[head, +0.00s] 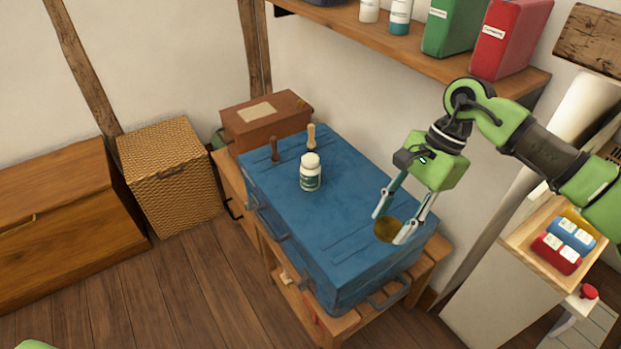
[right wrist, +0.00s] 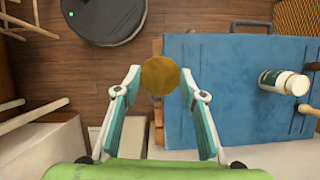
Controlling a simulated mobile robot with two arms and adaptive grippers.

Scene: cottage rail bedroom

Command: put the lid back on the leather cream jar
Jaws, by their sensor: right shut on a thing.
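The leather cream jar (head: 310,179), white with a dark green label, stands upright on the blue trunk (head: 345,240). It also shows at the right of the right wrist view (right wrist: 270,79). My right gripper (head: 390,228) is shut on a round brownish-gold lid (head: 386,229), seen between the fingertips in the right wrist view (right wrist: 160,76). In the head view the lid appears over the trunk's right front part, apart from the jar. Its exact height above the trunk is hard to tell. My left gripper is not in view.
Two upright brushes or tools with wooden handles (head: 311,135) (head: 274,150) are behind the jar. A brown case (head: 266,121) is beyond the trunk. A wall shelf (head: 430,50) with bottles and binders hangs above. The trunk top between lid and jar looks clear.

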